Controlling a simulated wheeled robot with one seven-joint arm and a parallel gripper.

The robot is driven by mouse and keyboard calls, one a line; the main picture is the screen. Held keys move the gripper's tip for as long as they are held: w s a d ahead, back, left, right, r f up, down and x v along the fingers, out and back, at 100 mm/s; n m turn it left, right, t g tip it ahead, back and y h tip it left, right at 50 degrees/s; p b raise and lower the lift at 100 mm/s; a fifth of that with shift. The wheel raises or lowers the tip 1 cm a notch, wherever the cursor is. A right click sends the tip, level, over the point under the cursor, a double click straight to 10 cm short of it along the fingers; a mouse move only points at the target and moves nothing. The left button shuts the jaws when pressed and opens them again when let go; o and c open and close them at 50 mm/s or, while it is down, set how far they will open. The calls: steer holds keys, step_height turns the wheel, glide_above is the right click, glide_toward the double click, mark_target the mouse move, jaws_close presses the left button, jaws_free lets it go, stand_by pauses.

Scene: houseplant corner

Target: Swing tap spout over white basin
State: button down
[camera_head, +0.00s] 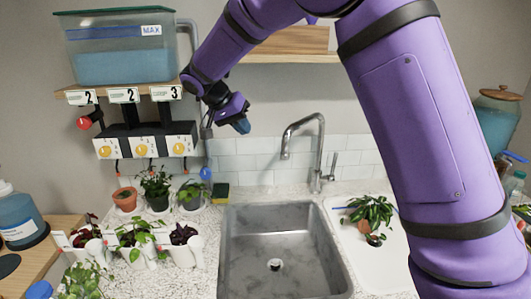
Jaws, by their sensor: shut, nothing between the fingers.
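The chrome tap (319,150) stands behind the basins, against the tiled wall. Its spout arches to the left, and its tip (285,154) hangs on the side of the grey metal basin (242,220). The tap handle (333,165) stands to the right of the spout column. The white basin (345,225) is right of the grey one and holds a leafy plant with a brown root ball or pot (364,226). My gripper (243,126) is shut and empty, raised in the air left of the spout and apart from it. My arm hides part of the right side.
Potted plants (155,188) crowd the counter at left. A wall-mounted dispenser with yellow dials (144,148) hangs below a shelf holding a water tank (120,50). The air between gripper and spout is clear.

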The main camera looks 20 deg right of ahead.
steer(key=shift+w+a+f, duration=0.2)
steer(key=shift+a+f, duration=0.05)
steer(key=shift+a, duration=0.2)
steer(key=s+d+f, duration=0.1)
steer(key=d+f, duration=0.7)
steer(key=d, duration=0.1)
steer(key=shift+d, duration=0.2)
stand_by(0.4)
